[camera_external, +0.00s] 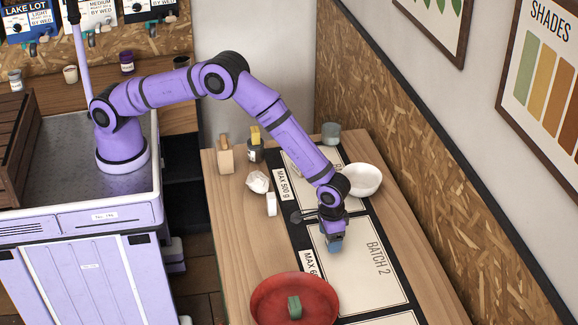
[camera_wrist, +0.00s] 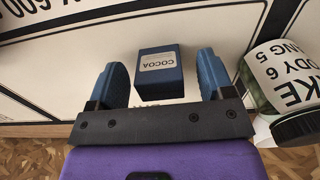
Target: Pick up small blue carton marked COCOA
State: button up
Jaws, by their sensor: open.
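The small blue carton marked COCOA (camera_wrist: 160,73) sits on the white mat in the wrist view, its label facing up toward the camera. My gripper (camera_wrist: 160,85) is open, with one blue finger on each side of the carton. The carton is between the finger tips, with a gap on both sides; I cannot tell its exact depth relative to them. In the external view my gripper (camera_external: 335,245) points down over the BATCH 2 panel, and a blue shape at its end could be fingers or carton.
A red round tray (camera_external: 265,313) holding a green item (camera_external: 294,307) stands near the front. A white bowl (camera_external: 362,179) is behind my gripper. In the wrist view, a labelled jar (camera_wrist: 285,85) lies close at right. The BATCH 2 panel (camera_external: 375,260) has free room to the right.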

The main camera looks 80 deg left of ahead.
jog(key=shift+f, duration=0.7)
jog(key=shift+c, duration=0.2)
jog(key=c, duration=1)
jog(key=shift+o, duration=0.2)
jog(key=shift+r, duration=0.15)
